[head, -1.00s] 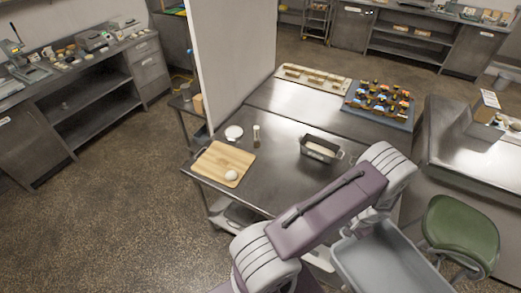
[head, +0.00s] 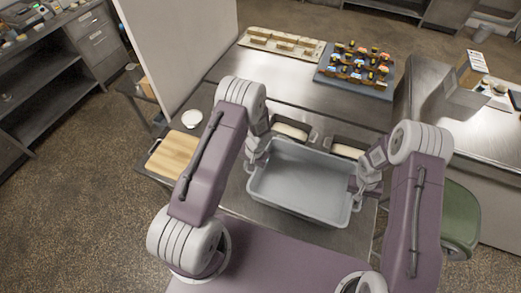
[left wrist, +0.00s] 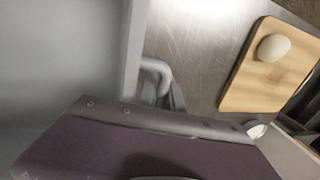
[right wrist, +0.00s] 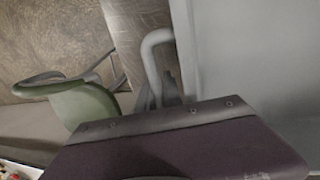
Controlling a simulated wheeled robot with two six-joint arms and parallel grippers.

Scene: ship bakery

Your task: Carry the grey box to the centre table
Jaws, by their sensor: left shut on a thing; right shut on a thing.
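The grey box (head: 300,183) is an open, empty tub held level between my two arms, over the front part of the steel centre table (head: 240,205). I cannot tell whether its base touches the table. My left gripper (head: 256,167) is shut on its left side handle, and that handle also shows in the left wrist view (left wrist: 158,72). My right gripper (head: 358,190) is shut on its right side handle, which also shows in the right wrist view (right wrist: 150,48). The fingertips are partly hidden in both wrist views.
Two loaf tins, left (head: 291,131) and right (head: 347,148), stand just behind the box. A cutting board (head: 173,153) lies to its left; in the left wrist view it bears a dough ball (left wrist: 273,48). A blue tray (head: 325,72) stands farther back. A green chair (head: 462,215) is at right.

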